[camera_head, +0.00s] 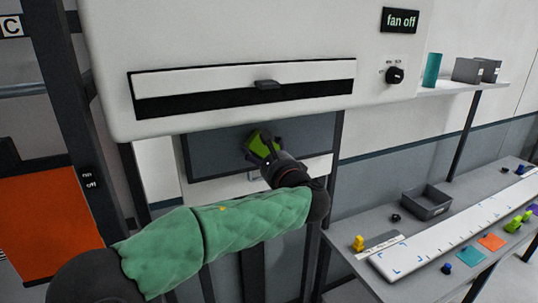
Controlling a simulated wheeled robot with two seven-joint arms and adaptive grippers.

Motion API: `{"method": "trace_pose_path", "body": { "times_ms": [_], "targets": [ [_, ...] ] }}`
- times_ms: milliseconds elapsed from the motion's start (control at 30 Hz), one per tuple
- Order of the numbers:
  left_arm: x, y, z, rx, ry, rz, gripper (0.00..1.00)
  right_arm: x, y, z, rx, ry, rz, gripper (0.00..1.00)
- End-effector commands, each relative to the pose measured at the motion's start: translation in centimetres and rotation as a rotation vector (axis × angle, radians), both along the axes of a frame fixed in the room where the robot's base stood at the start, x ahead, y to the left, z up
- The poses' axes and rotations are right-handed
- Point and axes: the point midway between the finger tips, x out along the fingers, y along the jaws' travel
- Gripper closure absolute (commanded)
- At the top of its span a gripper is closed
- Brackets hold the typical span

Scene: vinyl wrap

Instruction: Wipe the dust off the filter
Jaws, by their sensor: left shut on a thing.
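My left arm reaches up from the lower left, and my left gripper (263,153) is in front of a dark grey panel (215,157), which may be the filter. The gripper is shut on a lime-green thing (259,141), seemingly a wiping pad, partly hidden by the dark fingers. The pad overlaps the panel in this view; I cannot tell whether it touches it. No dust can be made out at this size. My right gripper is not in view.
Above is a white housing (200,35) with a handled slot (265,85), a knob (394,75) and a "fan off" sign (401,20). At right, a grey bench holds a grey bin (428,203), a long white ruled board (460,232) and small coloured pieces. An orange panel (45,225) stands left.

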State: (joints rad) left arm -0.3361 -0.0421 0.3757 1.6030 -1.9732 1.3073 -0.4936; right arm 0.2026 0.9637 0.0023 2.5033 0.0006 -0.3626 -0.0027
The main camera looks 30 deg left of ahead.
Motion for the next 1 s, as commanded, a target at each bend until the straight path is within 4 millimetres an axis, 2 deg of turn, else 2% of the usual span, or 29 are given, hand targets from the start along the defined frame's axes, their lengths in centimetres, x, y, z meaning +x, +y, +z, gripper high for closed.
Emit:
{"method": "trace_pose_path", "body": {
  "times_ms": [200,467,800,1000],
  "targets": [
    [-1.4,1.2,-0.1,-0.001,-0.002,0.004,0.5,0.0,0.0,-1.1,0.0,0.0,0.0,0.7],
    [-2.0,1.6,0.0,-0.001,-0.003,0.002,0.5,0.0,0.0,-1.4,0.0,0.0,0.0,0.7],
    [-3.8,3.2,-0.1,-0.001,-0.003,0.003,0.5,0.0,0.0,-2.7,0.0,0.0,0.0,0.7],
    [-4.1,3.5,0.3,-0.001,-0.001,0.001,0.5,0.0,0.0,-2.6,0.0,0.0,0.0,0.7]
  ]
}}
